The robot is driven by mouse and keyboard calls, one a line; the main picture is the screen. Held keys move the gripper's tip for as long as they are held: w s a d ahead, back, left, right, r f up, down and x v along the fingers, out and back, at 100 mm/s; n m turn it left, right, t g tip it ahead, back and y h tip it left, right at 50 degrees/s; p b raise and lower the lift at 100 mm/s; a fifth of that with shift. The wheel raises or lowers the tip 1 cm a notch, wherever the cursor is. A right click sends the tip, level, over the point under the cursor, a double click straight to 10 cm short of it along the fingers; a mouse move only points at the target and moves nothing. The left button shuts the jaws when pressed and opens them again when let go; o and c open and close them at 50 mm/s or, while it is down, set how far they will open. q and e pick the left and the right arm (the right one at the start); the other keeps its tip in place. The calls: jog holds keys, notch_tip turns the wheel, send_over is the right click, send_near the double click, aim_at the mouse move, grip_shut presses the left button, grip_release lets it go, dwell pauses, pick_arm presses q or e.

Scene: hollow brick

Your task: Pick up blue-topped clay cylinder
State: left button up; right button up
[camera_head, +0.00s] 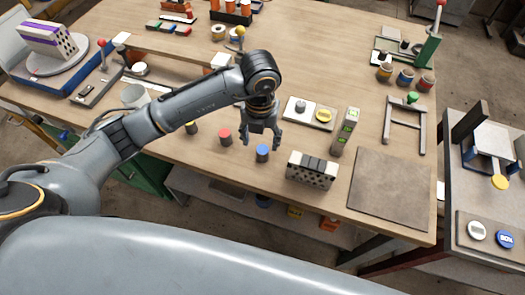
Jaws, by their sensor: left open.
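The blue-topped clay cylinder (262,153) stands upright near the front edge of the wooden workbench (300,80). My left gripper (262,139) is open with its fingers pointing down, just above and behind the blue-topped cylinder. Its fingers show no contact with the cylinder, and nothing is held between them. A red-topped cylinder (225,137) stands to the left of the blue one. A yellow-topped cylinder (191,127) stands further left, partly hidden by my left arm. My right gripper is not in view.
A hollow brick (312,172) stands close to the right of the blue-topped cylinder. Behind are a white tray (310,113) and an upright block with green marks (346,131). A dark flat board (391,188) lies at the right. Three more colored-topped cylinders stand further back right.

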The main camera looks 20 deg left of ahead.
aim_at(262, 149)
pick_arm(q)
jog(key=shift+f, duration=0.9)
jog(key=shift+w+d+f+p, duration=0.15)
jog(key=shift+f+p, duration=0.3)
jog(key=shift+f, duration=0.9)
jog(key=shift+w+f+p, duration=0.15)
jog(key=shift+f+p, duration=0.25)
jog(key=shift+f, duration=0.9)
grip_shut()
